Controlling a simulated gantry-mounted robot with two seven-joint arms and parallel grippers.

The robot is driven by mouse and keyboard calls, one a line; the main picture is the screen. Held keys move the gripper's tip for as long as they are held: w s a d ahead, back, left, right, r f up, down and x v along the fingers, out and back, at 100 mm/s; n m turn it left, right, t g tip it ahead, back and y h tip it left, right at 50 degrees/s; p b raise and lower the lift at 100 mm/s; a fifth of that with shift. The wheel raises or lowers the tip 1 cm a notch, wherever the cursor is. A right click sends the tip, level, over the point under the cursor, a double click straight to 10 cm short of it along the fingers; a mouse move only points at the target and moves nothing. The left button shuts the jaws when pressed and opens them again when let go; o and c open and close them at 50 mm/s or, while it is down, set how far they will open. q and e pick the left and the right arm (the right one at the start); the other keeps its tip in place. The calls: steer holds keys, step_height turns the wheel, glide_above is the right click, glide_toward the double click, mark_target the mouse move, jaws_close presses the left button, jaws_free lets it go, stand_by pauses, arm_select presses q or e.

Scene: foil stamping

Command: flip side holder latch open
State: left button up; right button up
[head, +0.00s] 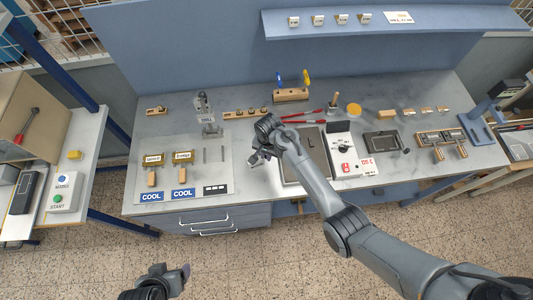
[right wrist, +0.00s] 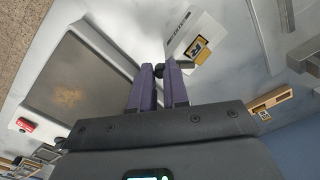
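My right gripper (head: 260,158) is over the bench between the pale board and the hot plate. In the right wrist view, its two purple fingers (right wrist: 159,85) stand a narrow gap apart. A small dark knob or lever (right wrist: 159,71) shows at the fingertips, and I cannot tell whether they touch it. Just beyond is a white plate with a gold-coloured square holder (right wrist: 198,50) and a dark cylinder. I cannot tell which part is the side holder latch. My left gripper (head: 183,274) is low at the bottom of the head view, away from the bench, its opening unclear.
The hot plate (right wrist: 72,80) lies close beside the fingers; its white control box (head: 344,147) is to the right. The pale board (head: 220,180) with brass pieces and COOL labels lies left. A small press (head: 203,104) and a wooden rack (head: 290,95) stand behind.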

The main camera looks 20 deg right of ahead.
jaws_close()
steer(key=shift+a+r+m+p, duration=0.1)
steer(key=shift+r+m+p, duration=0.05)
steer(key=shift+m+p, duration=0.45)
steer(key=shift+s+a+m+p, duration=0.1)
steer(key=shift+a+m+p, duration=0.15)
steer(key=shift+m+p, duration=0.55)
steer(key=shift+s+a+m+p, duration=0.15)
steer(key=shift+m+p, duration=0.3)
steer(key=shift+m, duration=0.6)
steer(key=shift+a+m+p, duration=0.3)
steer(key=shift+m+p, duration=0.35)
steer(key=shift+m, duration=0.3)
